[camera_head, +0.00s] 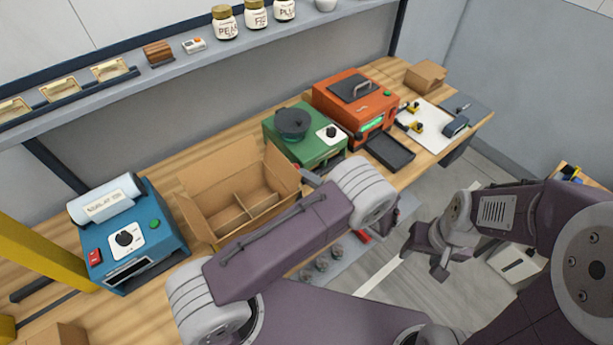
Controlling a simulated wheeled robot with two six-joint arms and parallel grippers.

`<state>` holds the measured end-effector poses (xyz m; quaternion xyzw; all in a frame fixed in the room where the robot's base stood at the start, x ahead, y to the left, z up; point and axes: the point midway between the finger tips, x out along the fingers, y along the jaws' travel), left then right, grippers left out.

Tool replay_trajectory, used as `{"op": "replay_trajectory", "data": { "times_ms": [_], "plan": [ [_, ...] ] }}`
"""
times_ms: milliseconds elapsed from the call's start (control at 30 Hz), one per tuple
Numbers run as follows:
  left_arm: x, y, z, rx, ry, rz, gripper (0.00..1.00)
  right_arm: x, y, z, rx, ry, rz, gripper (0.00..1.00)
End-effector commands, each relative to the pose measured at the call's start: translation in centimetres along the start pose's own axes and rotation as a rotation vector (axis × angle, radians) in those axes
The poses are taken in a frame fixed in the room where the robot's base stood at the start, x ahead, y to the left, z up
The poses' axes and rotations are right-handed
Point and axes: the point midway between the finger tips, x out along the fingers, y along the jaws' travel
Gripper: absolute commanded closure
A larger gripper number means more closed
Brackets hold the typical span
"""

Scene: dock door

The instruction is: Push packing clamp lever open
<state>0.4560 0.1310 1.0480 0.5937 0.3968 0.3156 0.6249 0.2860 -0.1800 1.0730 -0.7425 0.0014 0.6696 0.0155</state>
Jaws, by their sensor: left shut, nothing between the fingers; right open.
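Small yellow-and-black clamps (411,126) sit on a white board (432,138) at the right part of the bench; they are too small for me to tell how their levers stand. My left arm's wrist is in front of the bench edge. A grey tip, seemingly my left gripper (311,178), shows between the cardboard box and the green machine; the rest is hidden behind the wrist. It looks shut and empty. My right gripper (438,268) is open and empty over the floor, in front of the bench and apart from the clamps.
An open, divided cardboard box (215,185) stands mid-bench. A blue machine (135,245) is left of it. A green machine (300,150), an orange machine (340,103) and a dark tray (390,152) are to its right. A small brown box (426,76) stands at the back.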

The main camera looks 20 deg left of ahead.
Motion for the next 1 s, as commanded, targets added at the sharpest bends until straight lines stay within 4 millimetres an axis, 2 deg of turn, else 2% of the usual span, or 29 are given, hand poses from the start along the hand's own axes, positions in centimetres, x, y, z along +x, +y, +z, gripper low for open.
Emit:
{"op": "replay_trajectory", "data": {
  "times_ms": [267,600,800,1000],
  "plan": [
    [1.4,2.0,0.1,0.016,0.003,-0.122,1.00,-3.9,-0.1,-0.4,0.000,0.000,0.000,0.46],
    [4.8,3.3,0.6,0.055,0.005,-0.393,1.00,-9.3,-0.2,-1.0,0.000,0.000,0.000,0.46],
    [6.7,3.1,0.9,0.076,0.002,-0.533,1.00,-10.9,-0.2,-1.1,0.000,0.000,0.000,0.46],
    [8.0,2.7,1.1,0.088,0.001,-0.589,1.00,-11.4,-0.2,-1.2,0.000,0.000,0.000,0.46]
  ]
}}
